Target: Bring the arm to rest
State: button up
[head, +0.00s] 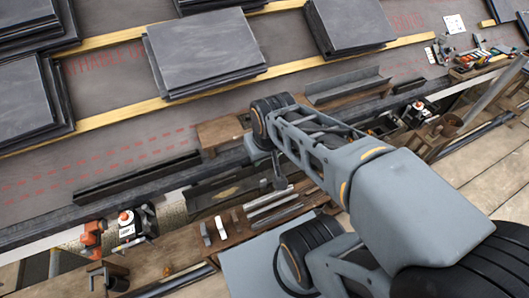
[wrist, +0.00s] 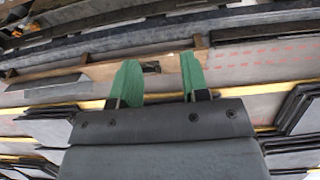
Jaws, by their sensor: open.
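My gripper shows in the wrist view (wrist: 158,75) with its two green fingers spread apart and nothing between them. Beyond the fingertips lie a pale wooden board and dark edging. In the head view my grey arm (head: 330,150) reaches from the lower right towards the roof's lower edge, bent at its joints. The fingers are hard to make out in the head view.
Stacks of dark slates lie on the battened roof, including a middle stack (head: 205,52) and a right stack (head: 348,25). A wooden bench (head: 190,252) along the eave carries metal strips and small tools. An orange-and-white item (head: 127,222) stands left; more tools (head: 480,58) lie upper right.

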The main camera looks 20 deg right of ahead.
notch_tip(320, 180, up, 21)
jog(key=p, duration=1.9)
jog(key=shift+s+a+t+p, duration=0.15)
jog(key=shift+a+t+p, duration=0.15)
jog(key=shift+a+p, duration=0.05)
